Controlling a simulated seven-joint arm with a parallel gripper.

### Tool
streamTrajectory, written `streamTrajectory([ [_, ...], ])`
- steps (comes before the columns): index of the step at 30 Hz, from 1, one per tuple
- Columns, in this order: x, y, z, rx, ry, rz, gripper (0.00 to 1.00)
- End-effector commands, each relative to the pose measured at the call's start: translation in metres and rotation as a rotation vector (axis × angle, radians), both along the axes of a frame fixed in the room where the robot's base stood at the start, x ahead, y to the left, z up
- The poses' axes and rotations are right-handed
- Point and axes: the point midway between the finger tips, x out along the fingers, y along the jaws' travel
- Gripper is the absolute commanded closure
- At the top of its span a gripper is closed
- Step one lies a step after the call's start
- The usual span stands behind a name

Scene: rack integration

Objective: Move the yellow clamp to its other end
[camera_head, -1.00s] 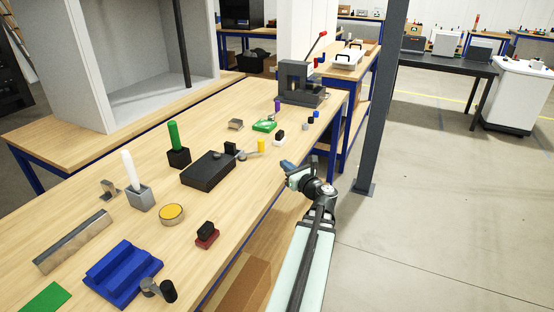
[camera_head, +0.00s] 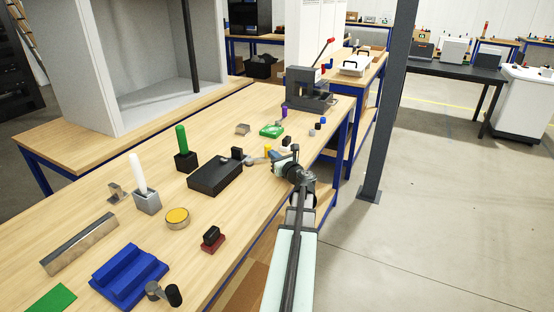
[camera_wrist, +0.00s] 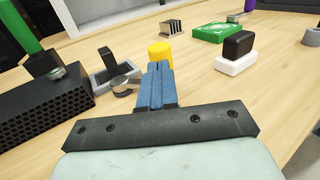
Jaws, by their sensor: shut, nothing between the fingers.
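The yellow clamp shows as a short upright yellow cylinder (camera_head: 267,149) at the end of a grey lever (camera_head: 254,160), beside the perforated black box (camera_head: 216,178) on the wooden bench. In the wrist view the yellow cylinder (camera_wrist: 160,50) stands just beyond my fingertips, its lower part hidden by them. My gripper (camera_head: 272,154) is over the bench's right edge, its blue fingers pointing at the cylinder. In the wrist view my gripper (camera_wrist: 158,68) is shut and empty. I cannot tell whether the fingertips touch the cylinder.
A black-and-white block (camera_wrist: 237,50) and a green part (camera_wrist: 217,32) lie to the right of the cylinder in the wrist view. The grey vise-like machine (camera_head: 309,92) stands farther back. A dark post (camera_head: 384,110) stands right of the bench. The near bench has several loose parts.

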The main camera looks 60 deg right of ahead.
Motion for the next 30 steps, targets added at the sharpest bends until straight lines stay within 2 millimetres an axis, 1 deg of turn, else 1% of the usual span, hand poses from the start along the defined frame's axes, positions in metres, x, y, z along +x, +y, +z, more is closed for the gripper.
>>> streamTrajectory([
  [11, 0.001, -0.001, 0.0, 0.0, 0.0, 0.0, 1.0],
  [17, 0.002, -0.006, 0.0, 0.0, 0.0, 0.032, 1.0],
  [23, 0.006, -0.019, 0.0, 0.0, 0.0, 0.135, 1.0],
  [30, 0.016, -0.036, 0.0, -0.001, 0.001, 0.322, 1.0],
])
